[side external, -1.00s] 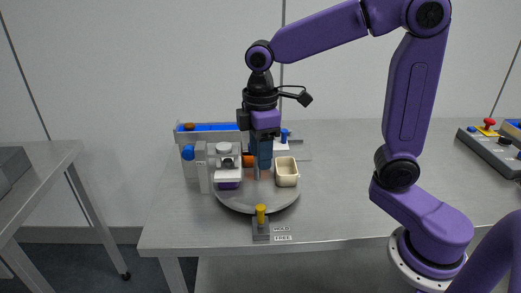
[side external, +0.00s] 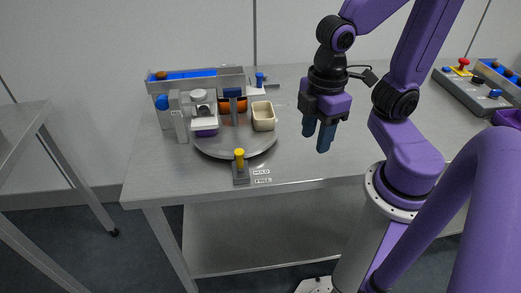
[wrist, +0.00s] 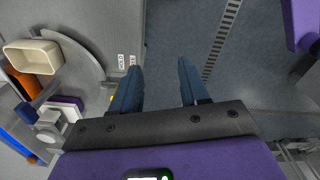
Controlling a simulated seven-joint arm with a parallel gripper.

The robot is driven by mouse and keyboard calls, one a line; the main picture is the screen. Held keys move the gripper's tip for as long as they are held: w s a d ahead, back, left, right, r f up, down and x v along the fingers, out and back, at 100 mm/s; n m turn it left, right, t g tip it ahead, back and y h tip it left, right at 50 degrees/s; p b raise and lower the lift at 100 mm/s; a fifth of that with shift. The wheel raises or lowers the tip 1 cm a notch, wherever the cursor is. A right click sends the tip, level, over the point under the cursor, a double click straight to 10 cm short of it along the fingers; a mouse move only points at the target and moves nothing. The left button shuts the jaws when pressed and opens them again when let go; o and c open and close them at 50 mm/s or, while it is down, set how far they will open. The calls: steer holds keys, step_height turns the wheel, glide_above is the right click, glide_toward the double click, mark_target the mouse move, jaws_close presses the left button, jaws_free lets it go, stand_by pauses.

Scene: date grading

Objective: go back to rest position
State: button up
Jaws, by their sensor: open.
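My gripper (side external: 317,136) hangs in the air to the right of the round grey turntable (side external: 240,152), above the right part of the table's front area. It is open and empty, with its two blue fingers pointing down. In the wrist view the fingers (wrist: 158,77) stand apart with only floor and the table edge beyond them. A cream cup (side external: 263,117) sits on the turntable; it also shows in the wrist view (wrist: 38,56).
A yellow-topped lever (side external: 239,160) stands at the table's front beside HOLD and FREE labels. A grey trough with a blue belt (side external: 200,75) is at the back. A control box (side external: 478,90) sits at the far right. The table right of the turntable is clear.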

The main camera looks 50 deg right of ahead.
steer(key=s, duration=0.1)
steer(key=s+d+f, duration=0.1)
steer(key=shift+s+d, duration=0.15)
steer(key=shift+s, duration=0.25)
